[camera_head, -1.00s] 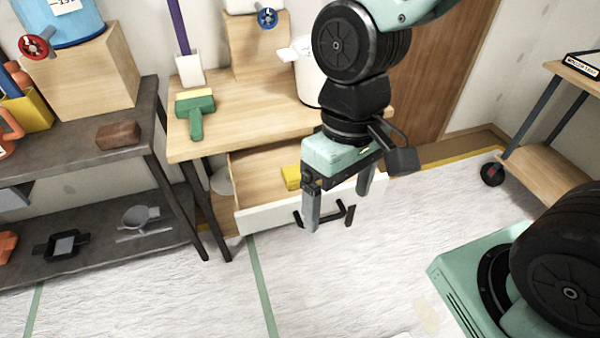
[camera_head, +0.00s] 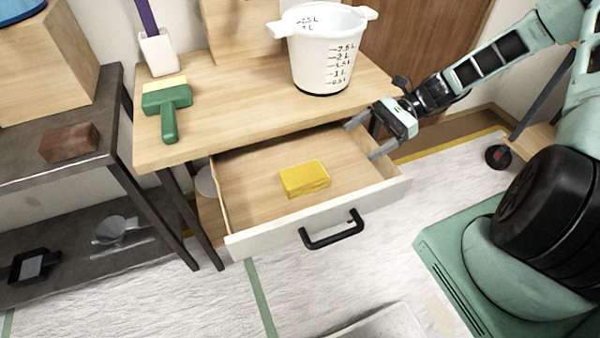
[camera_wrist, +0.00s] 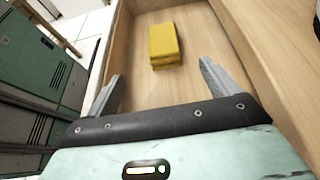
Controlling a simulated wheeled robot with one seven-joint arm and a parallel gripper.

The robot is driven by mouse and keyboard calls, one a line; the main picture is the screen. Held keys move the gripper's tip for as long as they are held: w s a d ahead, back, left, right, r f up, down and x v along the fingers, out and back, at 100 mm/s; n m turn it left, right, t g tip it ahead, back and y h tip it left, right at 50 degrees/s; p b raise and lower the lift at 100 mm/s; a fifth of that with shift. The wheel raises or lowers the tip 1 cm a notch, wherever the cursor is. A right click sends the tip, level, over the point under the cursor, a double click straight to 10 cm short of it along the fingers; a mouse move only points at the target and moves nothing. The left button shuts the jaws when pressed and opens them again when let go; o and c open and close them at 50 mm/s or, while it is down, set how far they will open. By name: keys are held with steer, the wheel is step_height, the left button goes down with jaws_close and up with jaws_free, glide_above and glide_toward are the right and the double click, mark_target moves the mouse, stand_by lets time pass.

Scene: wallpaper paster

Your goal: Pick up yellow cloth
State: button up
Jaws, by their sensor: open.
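The yellow cloth (camera_head: 304,178) is a folded block lying on the floor of the open drawer (camera_head: 245,197). It also shows in the wrist view (camera_wrist: 164,43), ahead of the fingertips and roughly between their lines. My gripper (camera_head: 366,138) is open and empty at the right end of the drawer, above its side wall. In the wrist view the two fingers (camera_wrist: 160,82) are spread wide, and the cloth lies beyond them, apart from both.
The drawer's front has a black handle (camera_head: 332,231). The tabletop (camera_head: 232,105) above holds a white measuring bucket (camera_head: 322,55) and a green brush (camera_head: 167,104). A dark shelf (camera_head: 95,190) with a brown block (camera_head: 68,143) stands left. The drawer around the cloth is clear.

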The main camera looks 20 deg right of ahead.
steer(key=shift+w+a+f, duration=0.2)
steer(key=shift+f, duration=0.15)
glide_toward(305, 173)
steer(key=x, duration=0.5)
steer(key=shift+d+f, duration=0.1)
steer(key=shift+f, duration=0.1)
steer(key=shift+r+x, duration=0.2)
steer(key=shift+x, duration=2.45)
steer(key=c, duration=1.1)
